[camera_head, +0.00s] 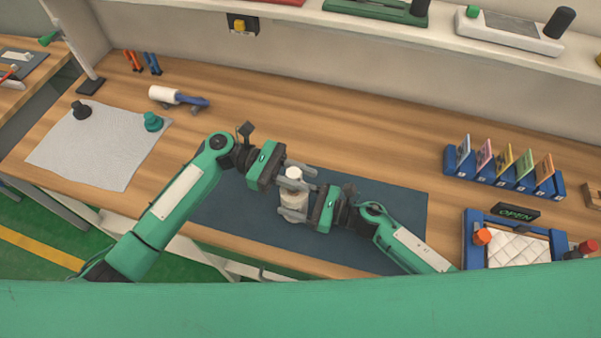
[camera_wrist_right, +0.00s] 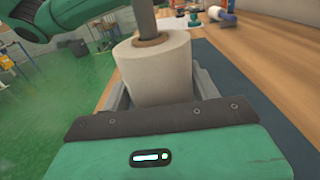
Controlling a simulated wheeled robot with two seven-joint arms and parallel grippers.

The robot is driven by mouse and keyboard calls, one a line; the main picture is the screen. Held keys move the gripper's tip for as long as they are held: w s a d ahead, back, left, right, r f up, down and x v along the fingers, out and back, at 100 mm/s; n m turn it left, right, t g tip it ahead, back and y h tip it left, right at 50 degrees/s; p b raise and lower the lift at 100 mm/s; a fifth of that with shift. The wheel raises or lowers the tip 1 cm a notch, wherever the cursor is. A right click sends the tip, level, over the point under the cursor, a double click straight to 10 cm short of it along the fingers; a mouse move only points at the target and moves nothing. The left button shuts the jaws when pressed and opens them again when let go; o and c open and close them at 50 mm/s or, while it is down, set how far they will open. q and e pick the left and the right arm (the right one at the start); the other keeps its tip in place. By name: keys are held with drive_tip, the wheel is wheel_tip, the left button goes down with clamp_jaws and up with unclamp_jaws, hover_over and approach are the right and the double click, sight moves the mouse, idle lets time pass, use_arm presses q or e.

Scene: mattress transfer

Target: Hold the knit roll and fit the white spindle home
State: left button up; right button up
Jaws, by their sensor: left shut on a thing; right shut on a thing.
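The cream knit roll (camera_head: 295,201) stands upright over the dark mat. My right gripper (camera_head: 291,202) is shut on its sides; the roll (camera_wrist_right: 155,75) also shows between the fingers in the right wrist view. My left gripper (camera_head: 299,176) is shut on the white spindle (camera_head: 293,173) directly above the roll. In the right wrist view a greyish shaft (camera_wrist_right: 145,18), seemingly the spindle's, reaches down to the brown core ring (camera_wrist_right: 151,40) at the roll's top. How deep it sits inside is hidden. The roll's underside is hidden too.
The dark mat (camera_head: 390,210) has free room on both sides. A grey cloth (camera_head: 90,150) with two knobs lies left. A white roller with a blue handle (camera_head: 180,98) lies behind. A blue card rack (camera_head: 503,172) and a blue-framed tray (camera_head: 473,245) stand right.

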use_arm(q)
drive_tip(key=shift+f, duration=1.6)
drive_tip(key=o, duration=1.1)
drive_tip(key=shift+o, duration=0.2)
drive_tip(key=v, duration=1.2)
use_arm(e)
drive_tip(key=o, duration=1)
